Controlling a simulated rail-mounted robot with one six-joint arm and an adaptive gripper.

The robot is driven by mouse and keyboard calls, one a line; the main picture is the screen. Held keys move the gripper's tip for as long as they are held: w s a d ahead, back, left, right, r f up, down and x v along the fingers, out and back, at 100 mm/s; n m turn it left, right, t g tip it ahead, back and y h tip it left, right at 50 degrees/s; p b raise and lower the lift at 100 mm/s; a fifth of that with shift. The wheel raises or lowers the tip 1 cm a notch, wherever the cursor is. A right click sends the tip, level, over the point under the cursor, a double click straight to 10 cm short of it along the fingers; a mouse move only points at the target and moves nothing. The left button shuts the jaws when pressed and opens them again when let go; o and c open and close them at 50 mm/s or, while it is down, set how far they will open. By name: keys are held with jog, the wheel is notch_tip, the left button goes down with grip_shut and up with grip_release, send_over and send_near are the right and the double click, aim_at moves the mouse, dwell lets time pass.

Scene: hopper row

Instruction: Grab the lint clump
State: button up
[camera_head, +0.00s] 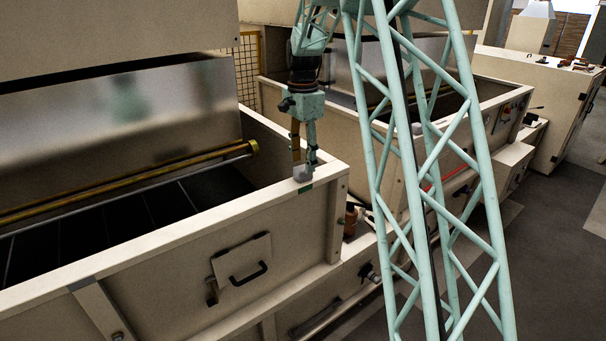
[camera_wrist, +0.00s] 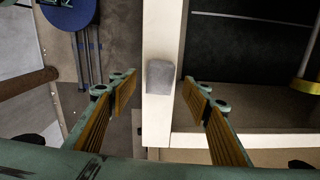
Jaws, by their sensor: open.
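The lint clump (camera_wrist: 160,75) is a small grey lump. In the wrist view it lies on the pale rim (camera_wrist: 165,30) of a hopper, close to the rim's corner. My gripper (camera_wrist: 157,88) is open, with one finger on each side of the rim and the clump between and slightly beyond the fingertips. In the head view my gripper (camera_head: 303,170) points down at the hopper's near right corner. The clump (camera_head: 302,173) shows there as a small grey lump at the fingertips, partly hidden by them.
The hopper's dark interior (camera_head: 120,215) has a yellow roller bar (camera_head: 130,185) along it. A front hatch with a black handle (camera_head: 248,273) sits lower. A second hopper (camera_head: 500,100) stands to the right.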

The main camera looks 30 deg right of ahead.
aim_at(303, 167)
jog(key=shift+f, duration=1.85)
jog(key=c, duration=0.8)
